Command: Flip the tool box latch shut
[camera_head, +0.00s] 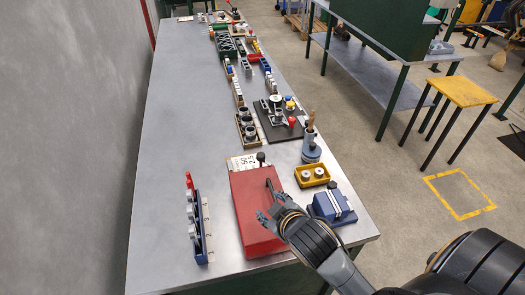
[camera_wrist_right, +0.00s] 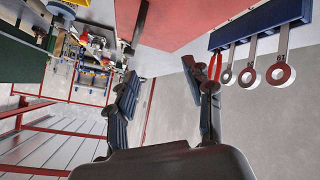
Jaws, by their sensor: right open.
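The red tool box (camera_head: 247,201) lies near the front end of the metal bench. A dark bar (camera_head: 271,187) shows on its top, and it also shows in the right wrist view (camera_wrist_right: 139,22). I cannot tell whether this bar is the handle or the latch; no other latch can be made out. My right gripper (camera_head: 267,212) is over the right part of the box, next to the bar. In the right wrist view its two fingers (camera_wrist_right: 163,92) stand wide apart with nothing between them. My left gripper is not in view.
A blue rack (camera_head: 201,236) with hanging ring-ended tools stands left of the box. A yellow tray (camera_head: 312,183) and a blue block-shaped device (camera_head: 332,206) sit to its right. A grey canister (camera_head: 311,150) and a black board (camera_head: 290,133) are behind. The bench's left side is clear.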

